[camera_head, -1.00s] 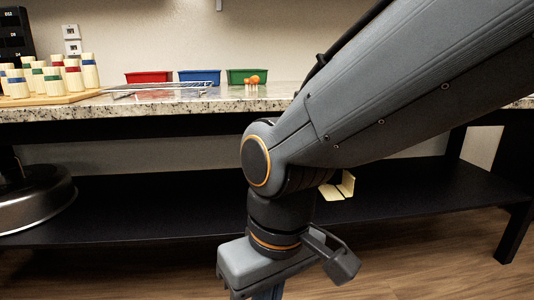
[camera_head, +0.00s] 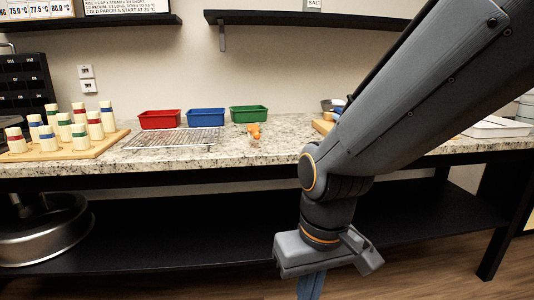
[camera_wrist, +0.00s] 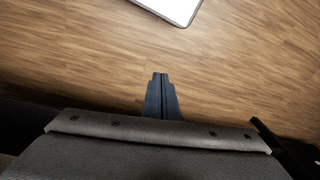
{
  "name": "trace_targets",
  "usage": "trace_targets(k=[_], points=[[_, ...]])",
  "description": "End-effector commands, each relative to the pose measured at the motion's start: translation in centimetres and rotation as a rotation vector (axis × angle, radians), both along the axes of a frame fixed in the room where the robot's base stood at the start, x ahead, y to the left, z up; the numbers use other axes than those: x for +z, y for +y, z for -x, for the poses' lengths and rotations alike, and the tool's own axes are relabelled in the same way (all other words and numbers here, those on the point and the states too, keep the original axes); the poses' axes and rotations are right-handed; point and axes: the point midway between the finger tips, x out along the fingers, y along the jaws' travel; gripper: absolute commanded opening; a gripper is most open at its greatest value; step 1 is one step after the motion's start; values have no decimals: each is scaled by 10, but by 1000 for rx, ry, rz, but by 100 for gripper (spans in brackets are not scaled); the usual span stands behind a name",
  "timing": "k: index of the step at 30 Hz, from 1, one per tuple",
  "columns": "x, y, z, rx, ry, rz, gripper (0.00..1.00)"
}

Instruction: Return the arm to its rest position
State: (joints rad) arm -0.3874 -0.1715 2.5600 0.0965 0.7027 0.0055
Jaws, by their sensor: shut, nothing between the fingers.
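My arm reaches in from the upper right in the head view and bends down in front of the counter. My gripper (camera_head: 311,286) hangs at its end, pointing down, and the lower frame edge cuts off its fingers. In the wrist view my gripper (camera_wrist: 160,78) shows its two fingers together with nothing between them. The gripper stands in front of the counter and touches nothing that I can see.
The granite counter (camera_head: 270,152) holds red (camera_head: 160,119), blue (camera_head: 206,117) and green (camera_head: 249,114) bins, a wire rack (camera_head: 172,140), an orange object (camera_head: 254,131) and a wooden board (camera_head: 60,153) with several capped cylinders. A metal pot (camera_head: 45,235) stands on the dark lower shelf (camera_head: 180,230).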

Motion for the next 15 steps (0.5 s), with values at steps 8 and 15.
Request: trace_targets(k=[8, 15], points=[[60, -40, 4, -108, 11, 25, 0], [104, -74, 9, -196, 21, 45, 0]])
